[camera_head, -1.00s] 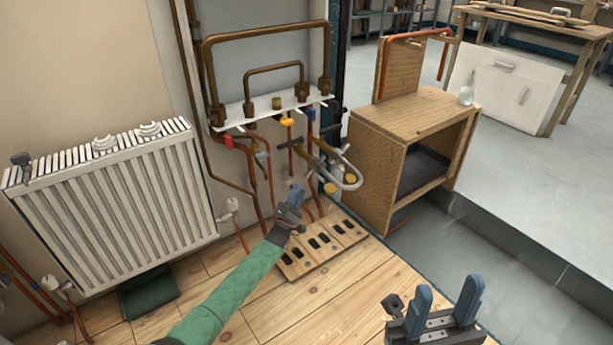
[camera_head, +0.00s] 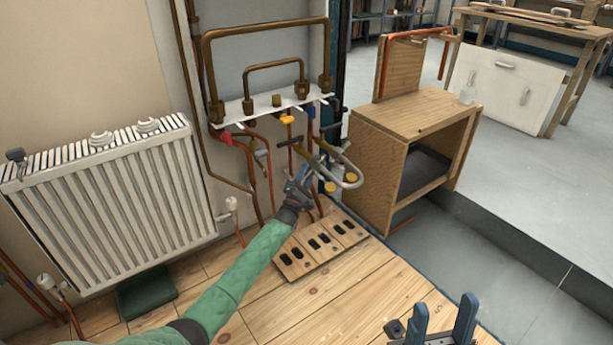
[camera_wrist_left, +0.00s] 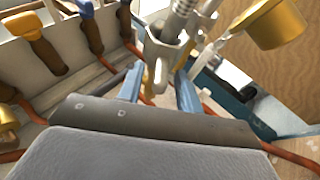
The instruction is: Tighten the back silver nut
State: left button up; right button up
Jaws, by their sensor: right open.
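My left gripper (camera_head: 303,178) reaches in below the pipe manifold, close to the looped silver hose (camera_head: 352,178). In the left wrist view its two blue fingers (camera_wrist_left: 160,88) stand apart. A silver fitting (camera_wrist_left: 160,48) with a forked lower end shows between and just beyond the fingertips; I cannot tell whether they touch it. Ribbed silver hose (camera_wrist_left: 180,18) rises above it. Which silver nut is the back one is too small to tell in the head view. My right gripper (camera_head: 440,325) is open and empty at the bottom right, partly cut off by the frame.
The white manifold shelf (camera_head: 268,106) carries brown pipes and coloured valves above my left gripper. A slotted wooden board (camera_head: 322,246) lies on the floor below. A white radiator (camera_head: 110,205) stands left, a wooden cabinet (camera_head: 365,160) right. A brass-coloured cup (camera_wrist_left: 275,25) hangs near the left fingers.

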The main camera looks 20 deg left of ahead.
pick_arm(q)
jog(key=c, duration=0.7)
